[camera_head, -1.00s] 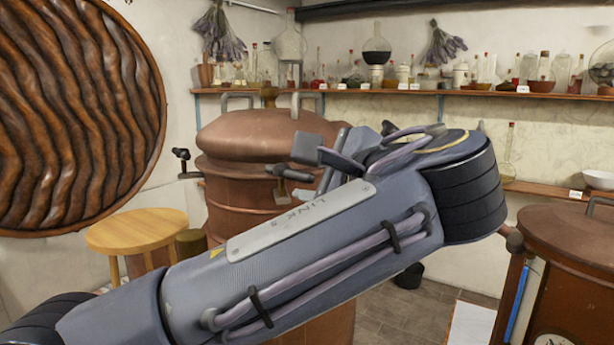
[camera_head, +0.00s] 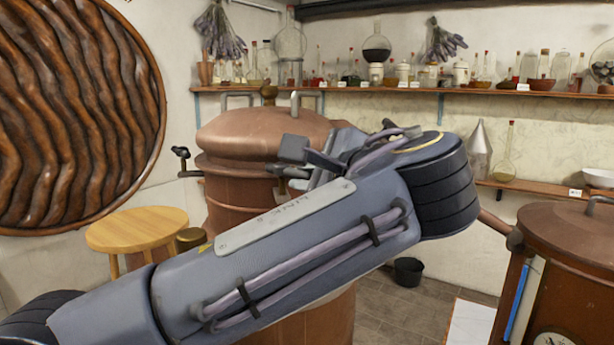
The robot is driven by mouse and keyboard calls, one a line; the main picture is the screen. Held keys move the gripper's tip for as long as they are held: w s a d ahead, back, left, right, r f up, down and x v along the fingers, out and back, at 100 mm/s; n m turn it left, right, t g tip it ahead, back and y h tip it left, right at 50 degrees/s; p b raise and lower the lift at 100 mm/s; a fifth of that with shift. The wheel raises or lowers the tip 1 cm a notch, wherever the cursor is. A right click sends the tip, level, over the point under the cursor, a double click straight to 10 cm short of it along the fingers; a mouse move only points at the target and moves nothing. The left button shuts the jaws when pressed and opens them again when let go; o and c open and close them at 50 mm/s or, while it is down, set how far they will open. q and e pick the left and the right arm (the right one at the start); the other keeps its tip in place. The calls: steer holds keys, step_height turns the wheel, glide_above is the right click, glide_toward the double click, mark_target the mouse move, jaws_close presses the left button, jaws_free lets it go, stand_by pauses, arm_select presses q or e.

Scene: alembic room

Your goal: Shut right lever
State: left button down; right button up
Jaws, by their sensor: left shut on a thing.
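The large copper still (camera_head: 255,135) stands behind my left arm, its lower body partly hidden by the arm. On its right side a dark lever (camera_head: 285,170) sticks out, mostly covered by my left gripper. My left gripper (camera_head: 308,158) is at this right lever and shut on it; the exact contact is hard to see behind my forearm. A second dark lever (camera_head: 183,162) stands out on the left side of the still, with nothing touching it. My right gripper does not show.
A round wooden stool (camera_head: 137,229) stands left of the still. Another copper vessel (camera_head: 570,235) stands at the right. Shelves (camera_head: 400,91) with glassware run along the back wall. A black bucket (camera_head: 408,271) sits on the floor.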

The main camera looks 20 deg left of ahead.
arm_select(q)
steer(key=shift+s, duration=0.1)
steer(key=shift+s+a+m+t+h, duration=0.35)
steer(key=shift+m+t+h, duration=0.6)
steer(key=shift+m+h, duration=0.35)
steer(key=shift+s+a+m+t+h, duration=0.25)
steer(key=shift+s+m+t+h, duration=0.2)
steer(key=shift+m+t+h, duration=0.8)
steer(key=shift+s+a+m+t+h, duration=0.35)
steer(key=shift+m+t+h, duration=0.35)
steer(key=shift+m+h, duration=0.6)
steer(key=shift+h, duration=0.25)
steer(key=c, duration=1.4)
jaws_free()
steer(key=shift+s, duration=0.1)
